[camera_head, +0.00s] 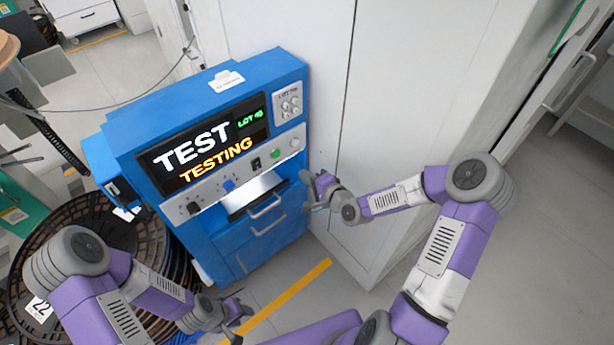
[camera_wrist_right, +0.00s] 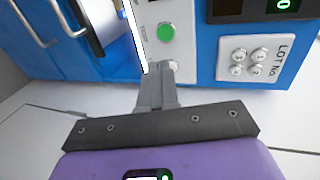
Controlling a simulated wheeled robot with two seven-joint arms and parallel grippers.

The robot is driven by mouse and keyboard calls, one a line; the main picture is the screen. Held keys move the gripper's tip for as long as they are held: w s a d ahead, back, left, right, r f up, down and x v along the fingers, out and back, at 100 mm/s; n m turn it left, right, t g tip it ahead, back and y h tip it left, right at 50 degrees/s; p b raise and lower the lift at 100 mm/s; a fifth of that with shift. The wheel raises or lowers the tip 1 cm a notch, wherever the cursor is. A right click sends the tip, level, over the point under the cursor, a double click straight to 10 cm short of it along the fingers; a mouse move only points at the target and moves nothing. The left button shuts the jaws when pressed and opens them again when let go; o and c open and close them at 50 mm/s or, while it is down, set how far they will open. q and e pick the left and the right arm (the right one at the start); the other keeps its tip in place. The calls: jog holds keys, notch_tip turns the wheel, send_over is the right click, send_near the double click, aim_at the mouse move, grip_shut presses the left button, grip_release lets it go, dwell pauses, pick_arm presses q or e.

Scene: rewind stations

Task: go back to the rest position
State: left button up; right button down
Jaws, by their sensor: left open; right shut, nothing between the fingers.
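My right gripper (camera_head: 319,189) is beside the right front edge of the blue test machine (camera_head: 206,258), in front of the white cabinet. In the right wrist view the right gripper (camera_wrist_right: 168,68) is shut and empty, with its tips close in view to the machine's panel and its green button (camera_wrist_right: 165,32). My left gripper (camera_head: 240,308) is open, low in front of the machine and above the floor. The machine's screen (camera_head: 205,143) reads TEST, LOT #3 and TESTING.
White cabinets (camera_head: 420,80) stand right of the machine. A black reel-like round frame (camera_head: 70,215) is at the left, partly behind my left arm. A yellow line (camera_head: 290,297) crosses the grey floor. A drawer with a handle (camera_head: 265,215) is on the machine's front.

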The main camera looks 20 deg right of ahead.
dwell(0.6)
jog(key=s+a+f+n+g, duration=0.3)
jog(key=s+a+f+g, duration=0.25)
jog(key=f, duration=0.35)
jog(key=s+a+f+n+g, duration=0.2)
jog(key=s+f+n+g, duration=0.2)
jog(key=s, duration=0.6)
jog(key=s+a+f+n+g, duration=0.2)
jog(key=s+f+n+g, duration=0.2)
jog(key=s+f, duration=0.3)
jog(key=s, duration=0.3)
jog(key=shift+s+a+f+h, duration=0.25)
jog(key=shift+s+a+h, duration=0.05)
jog(key=shift+a+h, duration=0.1)
dwell(1.3)
